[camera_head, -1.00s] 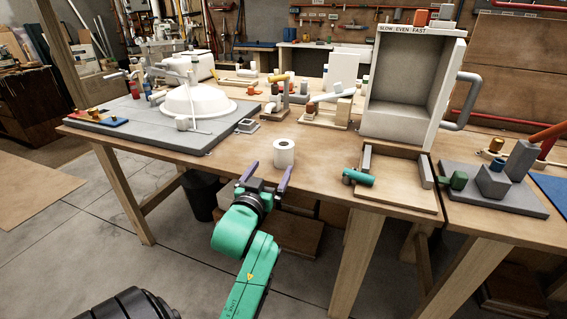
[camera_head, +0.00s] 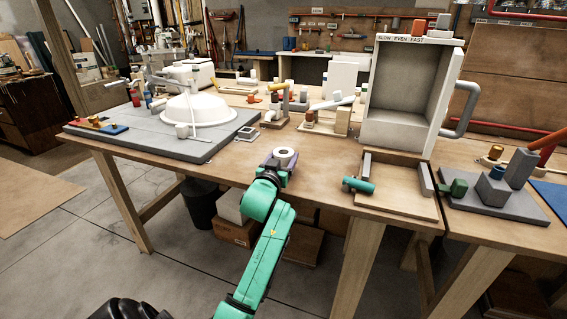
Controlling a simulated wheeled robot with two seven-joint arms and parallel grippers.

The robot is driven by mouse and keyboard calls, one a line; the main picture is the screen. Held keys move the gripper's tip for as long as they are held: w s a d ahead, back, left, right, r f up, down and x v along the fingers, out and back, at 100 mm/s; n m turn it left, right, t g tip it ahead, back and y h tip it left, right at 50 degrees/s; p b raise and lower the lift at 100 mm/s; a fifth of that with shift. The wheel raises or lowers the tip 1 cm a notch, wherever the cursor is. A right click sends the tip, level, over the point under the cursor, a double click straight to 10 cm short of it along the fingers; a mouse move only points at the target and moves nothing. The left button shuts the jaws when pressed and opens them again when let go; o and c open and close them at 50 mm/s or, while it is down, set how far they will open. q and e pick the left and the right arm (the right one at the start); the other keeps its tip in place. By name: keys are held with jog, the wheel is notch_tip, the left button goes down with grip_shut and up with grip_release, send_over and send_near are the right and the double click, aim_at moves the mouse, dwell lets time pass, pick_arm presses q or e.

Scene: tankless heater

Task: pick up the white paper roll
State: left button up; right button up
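The white paper roll (camera_head: 285,157) stands upright near the front edge of the wooden workbench, its dark hollow core showing at the top. My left gripper (camera_head: 280,164) is at the roll, coming from the front with its green arm below. Parts of its purple fingers show close around the roll's sides. The wrist and roll hide much of the fingers, so I cannot tell whether they press on the roll or stand apart from it. The roll appears to be still on the bench. My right gripper is not in view.
A wooden tray (camera_head: 395,207) with a teal cylinder (camera_head: 358,185) lies right of the roll. A grey slab (camera_head: 190,146) with a white dome (camera_head: 200,110) is to the left. A large open white box (camera_head: 410,95) stands behind the tray. Bare bench surrounds the roll.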

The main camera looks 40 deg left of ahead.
pick_arm(q)
grip_shut()
notch_tip(320, 180, up, 20)
jog(key=p, duration=0.3)
jog(key=shift+p, duration=0.3)
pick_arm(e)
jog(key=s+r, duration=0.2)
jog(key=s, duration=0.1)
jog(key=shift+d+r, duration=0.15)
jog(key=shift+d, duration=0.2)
